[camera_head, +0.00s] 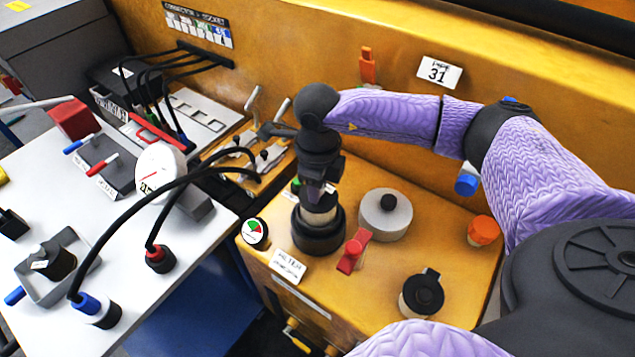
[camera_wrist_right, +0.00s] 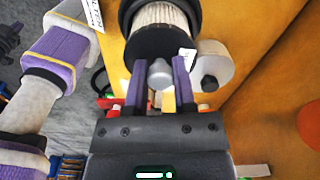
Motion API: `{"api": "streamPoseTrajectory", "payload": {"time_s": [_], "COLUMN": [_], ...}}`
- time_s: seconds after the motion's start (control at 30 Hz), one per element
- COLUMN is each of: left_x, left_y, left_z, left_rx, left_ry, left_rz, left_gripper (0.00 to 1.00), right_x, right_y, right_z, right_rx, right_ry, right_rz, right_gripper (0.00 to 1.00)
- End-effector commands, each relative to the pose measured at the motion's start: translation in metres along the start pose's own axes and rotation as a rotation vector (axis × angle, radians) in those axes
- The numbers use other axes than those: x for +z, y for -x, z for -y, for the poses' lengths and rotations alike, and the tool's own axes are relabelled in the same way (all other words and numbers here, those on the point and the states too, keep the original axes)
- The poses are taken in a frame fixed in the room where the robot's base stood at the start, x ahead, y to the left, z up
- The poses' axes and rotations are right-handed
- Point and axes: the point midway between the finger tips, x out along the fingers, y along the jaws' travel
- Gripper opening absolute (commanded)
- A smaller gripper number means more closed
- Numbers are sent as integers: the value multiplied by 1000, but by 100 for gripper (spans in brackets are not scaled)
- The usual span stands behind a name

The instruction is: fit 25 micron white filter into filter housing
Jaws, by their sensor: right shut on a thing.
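My right gripper (camera_head: 318,190) points down over the black round filter housing (camera_head: 318,243) on the yellow casting. It is shut on the white filter (camera_head: 319,216), whose pale body shows between the gripper and the housing's black rim. In the right wrist view the gripper (camera_wrist_right: 159,72) has its two purple fingers around the grey knob on the filter's black end cap. The white pleated filter (camera_wrist_right: 160,14) stands in front of the dark housing ring there. How deep it sits in the housing is hidden. No micron marking is readable. My left gripper is not in view.
A grey lid (camera_head: 385,222) with a black knob, a red handle (camera_head: 352,252), a black-capped pale cylinder (camera_head: 422,293) and an orange cap (camera_head: 483,230) stand around the housing. A dial gauge (camera_head: 255,232) is at the left edge. A white table (camera_head: 190,265) with cables lies left.

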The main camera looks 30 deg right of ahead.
Motion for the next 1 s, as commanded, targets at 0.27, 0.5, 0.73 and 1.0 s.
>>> {"api": "streamPoseTrajectory", "payload": {"time_s": [0.27,0.5,0.73,1.0], "left_x": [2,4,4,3], "left_y": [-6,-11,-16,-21], "left_z": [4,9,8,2], "left_rx": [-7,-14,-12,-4], "left_ry": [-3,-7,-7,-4], "left_rz": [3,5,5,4], "left_gripper": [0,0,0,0], "right_x": [0,0,0,0], "right_y": [-8,-14,-20,-26], "right_z": [0,0,0,0], "right_rx": [0,0,0,0], "right_ry": [0,0,0,0], "right_rz": [1,1,1,1], "right_gripper": [0,0,0,0]}}
